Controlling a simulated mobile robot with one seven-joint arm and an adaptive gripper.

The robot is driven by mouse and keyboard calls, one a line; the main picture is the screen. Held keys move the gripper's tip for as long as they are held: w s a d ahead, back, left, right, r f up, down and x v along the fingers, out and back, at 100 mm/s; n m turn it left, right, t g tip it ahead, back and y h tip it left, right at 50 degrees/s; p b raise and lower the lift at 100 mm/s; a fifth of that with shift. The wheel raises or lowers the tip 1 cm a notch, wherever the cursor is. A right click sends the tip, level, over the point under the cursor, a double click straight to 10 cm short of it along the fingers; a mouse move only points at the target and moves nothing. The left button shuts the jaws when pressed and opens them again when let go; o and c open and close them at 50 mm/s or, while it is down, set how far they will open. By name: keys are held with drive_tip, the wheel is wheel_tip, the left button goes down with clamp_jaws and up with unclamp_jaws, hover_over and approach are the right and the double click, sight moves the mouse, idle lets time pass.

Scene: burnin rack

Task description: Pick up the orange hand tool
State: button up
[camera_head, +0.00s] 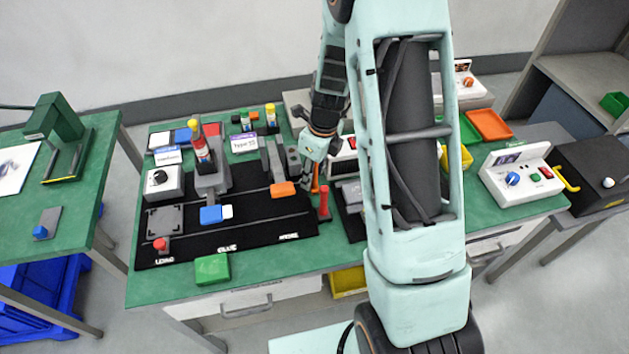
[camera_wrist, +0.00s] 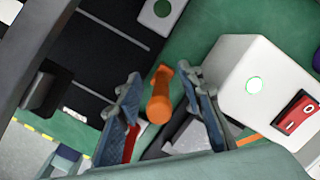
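The orange hand tool (camera_wrist: 160,95) shows in the wrist view as a rounded orange handle between the two fingers of my gripper (camera_wrist: 160,78). There is a gap on both sides, so the fingers are apart and not closed on it. In the head view a thin strip of the orange tool (camera_head: 316,177) shows beside my gripper (camera_head: 307,170), over the middle of the green workbench. The lower end of the tool is hidden in the wrist view.
A white box (camera_wrist: 235,80) with a lit button and red switch stands close to the right finger. A red upright post (camera_head: 324,202) stands near the tool. A black mat (camera_head: 255,215) with fixtures and blocks lies left. An orange tray (camera_head: 489,125) sits at the back right.

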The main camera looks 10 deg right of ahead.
drive_tip(key=shift+a+f, duration=0.1)
drive_tip(key=shift+f, duration=0.6)
drive_tip(key=shift+c, duration=0.2)
clamp_jaws()
